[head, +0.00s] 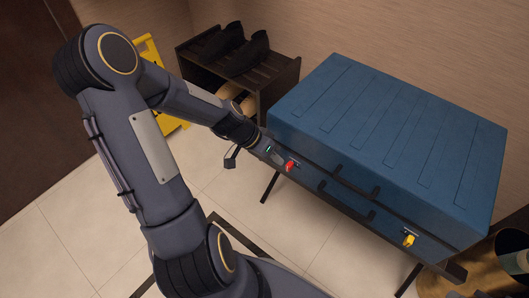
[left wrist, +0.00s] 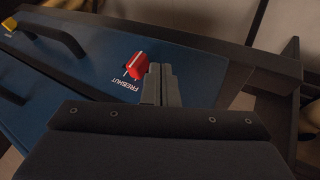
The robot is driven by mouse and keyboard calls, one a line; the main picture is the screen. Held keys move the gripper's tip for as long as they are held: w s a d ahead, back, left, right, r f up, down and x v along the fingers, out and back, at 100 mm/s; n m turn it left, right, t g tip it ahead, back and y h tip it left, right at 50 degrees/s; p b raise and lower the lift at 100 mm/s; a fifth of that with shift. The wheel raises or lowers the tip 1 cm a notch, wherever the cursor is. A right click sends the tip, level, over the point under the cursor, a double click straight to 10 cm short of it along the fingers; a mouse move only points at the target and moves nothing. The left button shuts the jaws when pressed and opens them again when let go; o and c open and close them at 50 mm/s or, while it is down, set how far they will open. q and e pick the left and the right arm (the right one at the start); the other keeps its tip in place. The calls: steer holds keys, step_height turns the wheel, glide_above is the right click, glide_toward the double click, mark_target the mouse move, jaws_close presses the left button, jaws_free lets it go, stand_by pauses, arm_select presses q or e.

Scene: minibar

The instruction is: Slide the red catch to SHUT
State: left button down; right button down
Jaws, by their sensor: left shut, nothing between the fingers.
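The red catch (head: 290,165) sits on the front side of the blue suitcase (head: 390,125), near its left end in the head view. In the left wrist view the red catch (left wrist: 138,66) stands beside a white print reading FREE and SHUT, apparently nearer the FREE end. My left gripper (head: 268,151) is shut and empty, just left of the catch in the head view. In the left wrist view its fingertips (left wrist: 160,72) are close to the catch's right side; I cannot tell whether they touch. My right gripper is not in view.
A yellow catch (head: 408,241) and dark handles (head: 358,182) are farther right along the suitcase front. The suitcase lies on a dark rack (head: 345,205). A shoe shelf (head: 283,78) with black shoes stands behind, a yellow sign (head: 150,55) left of it. Tiled floor is open in front.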

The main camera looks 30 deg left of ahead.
mark_target(289, 166)
arm_select(q)
steer(key=shift+d, duration=0.45)
steer(key=shift+d, duration=0.1)
steer(key=shift+s+d+b, duration=0.15)
steer(key=shift+d+b, duration=0.3)
steer(key=shift+d, duration=0.65)
